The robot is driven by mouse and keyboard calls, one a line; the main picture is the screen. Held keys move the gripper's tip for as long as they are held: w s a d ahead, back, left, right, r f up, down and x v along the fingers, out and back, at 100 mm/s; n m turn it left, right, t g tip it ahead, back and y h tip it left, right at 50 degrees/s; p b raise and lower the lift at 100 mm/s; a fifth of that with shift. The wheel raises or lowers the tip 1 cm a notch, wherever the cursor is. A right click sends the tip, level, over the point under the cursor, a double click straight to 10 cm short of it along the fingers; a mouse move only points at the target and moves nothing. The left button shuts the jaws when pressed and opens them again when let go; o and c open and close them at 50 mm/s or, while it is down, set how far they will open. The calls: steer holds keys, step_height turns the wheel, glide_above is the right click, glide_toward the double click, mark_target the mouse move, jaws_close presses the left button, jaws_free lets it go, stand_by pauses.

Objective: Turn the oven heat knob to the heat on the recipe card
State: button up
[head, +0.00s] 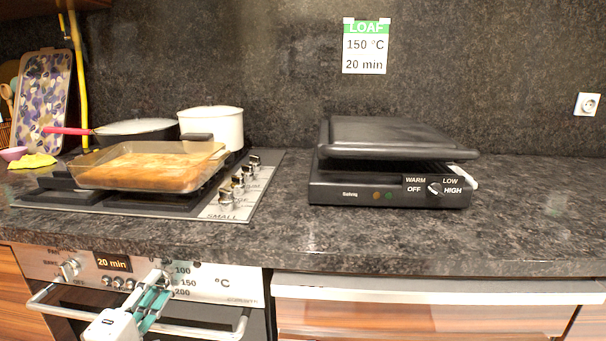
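The recipe card (364,47) on the back wall reads LOAF, 150 °C, 20 min. The oven's control panel (235,287) is at the lower left, with heat marks 100, 150 and 200 and a °C sign. The heat knob (154,277) is just left of these marks, partly hidden by my gripper. I cannot read where it points. My gripper (155,294), white with teal fingers, is right in front of the knob. I cannot tell whether the fingers touch it or are closed on it.
The oven display (112,263) reads 20 min, and a mode knob (69,269) is left of it. The oven handle (200,331) runs below my gripper. Above are a hob with a glass loaf dish (150,168), pots and a contact grill (385,160). The right counter is clear.

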jaws_close()
steer(key=shift+f+m+b, duration=0.1)
steer(key=shift+m+b, duration=0.5)
steer(key=shift+b, duration=0.45)
steer(key=shift+o, duration=0.6)
jaws_free()
steer(key=shift+s, duration=0.1)
steer(key=s, duration=0.6)
steer(key=shift+s+a, duration=0.25)
steer(key=shift+s, duration=0.15)
